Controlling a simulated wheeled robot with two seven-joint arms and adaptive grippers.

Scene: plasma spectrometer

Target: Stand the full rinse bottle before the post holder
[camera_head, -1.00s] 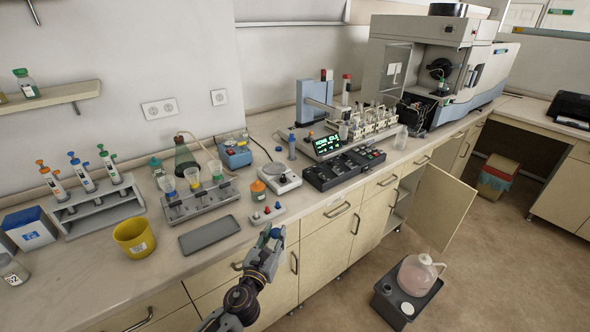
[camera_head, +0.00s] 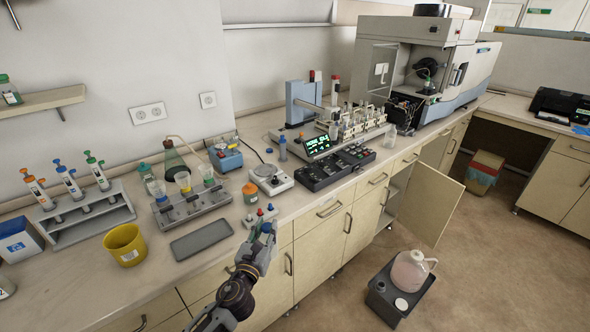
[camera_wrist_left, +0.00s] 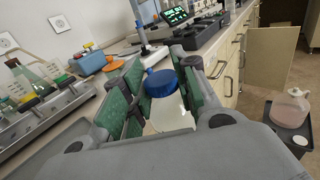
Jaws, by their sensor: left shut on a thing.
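My left gripper (camera_head: 263,232) is at the counter's front edge, just in front of a small plate with red and blue knobs (camera_head: 259,216). In the left wrist view it is shut on a bottle with a blue cap (camera_wrist_left: 161,82) and a pale, whitish body (camera_wrist_left: 170,114). The bottle's lower part is hidden by the gripper. I cannot tell for certain which thing is the post holder; a grey rack (camera_head: 193,208) with several cups stands on the counter to the left. My right gripper is not in view.
A grey tray (camera_head: 201,239) and a yellow pot (camera_head: 126,244) lie left of the gripper. An orange-capped jar (camera_head: 251,193) and a small scale (camera_head: 271,179) stand behind it. A cupboard door (camera_head: 431,208) is open, with a jug (camera_head: 410,271) in a floor tub.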

